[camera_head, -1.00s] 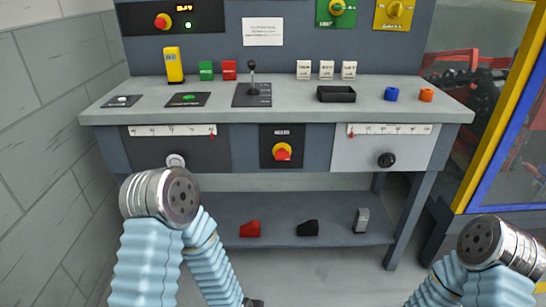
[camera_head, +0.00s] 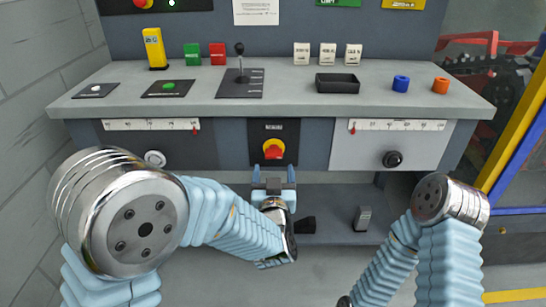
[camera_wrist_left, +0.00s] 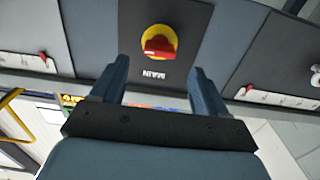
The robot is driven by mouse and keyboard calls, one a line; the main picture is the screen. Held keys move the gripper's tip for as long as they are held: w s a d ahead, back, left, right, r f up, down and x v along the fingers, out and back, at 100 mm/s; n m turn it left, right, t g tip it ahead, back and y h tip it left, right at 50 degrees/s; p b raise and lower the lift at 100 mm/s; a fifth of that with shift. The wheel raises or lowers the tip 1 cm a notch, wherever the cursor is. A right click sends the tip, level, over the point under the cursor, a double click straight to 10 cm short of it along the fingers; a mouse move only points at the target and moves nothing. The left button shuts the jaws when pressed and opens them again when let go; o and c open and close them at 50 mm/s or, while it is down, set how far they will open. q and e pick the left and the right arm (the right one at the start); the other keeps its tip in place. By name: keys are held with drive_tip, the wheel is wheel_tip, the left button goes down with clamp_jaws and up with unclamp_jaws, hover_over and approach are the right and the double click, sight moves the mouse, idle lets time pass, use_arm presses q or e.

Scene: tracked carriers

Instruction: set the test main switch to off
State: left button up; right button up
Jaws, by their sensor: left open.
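The main switch (camera_head: 273,150) is a red handle on a yellow disc, set in a black panel (camera_head: 288,130) at the middle of the bench front. It also shows in the left wrist view (camera_wrist_left: 158,43), with its handle lying roughly crosswise and the word MAIN in upside-down letters beside it. My left gripper (camera_head: 274,172) is open and empty, just below and in front of the switch. In the left wrist view its two fingers (camera_wrist_left: 159,75) point toward the panel, apart from the handle, which lies beyond the gap between them. My right gripper is not in view.
The bench top (camera_head: 210,105) carries a black lever (camera_head: 240,62), a green button (camera_head: 169,86), a black tray (camera_head: 337,83) and blue and orange rings. Knobs (camera_head: 155,158) (camera_head: 393,159) flank the switch. A lower shelf (camera_head: 340,232) lies behind my left gripper. A yellow-framed cage (camera_head: 520,130) stands at right.

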sight(274, 158)
use_arm(q)
drive_tip(key=w, duration=0.6)
drive_tip(key=shift+p, duration=0.35)
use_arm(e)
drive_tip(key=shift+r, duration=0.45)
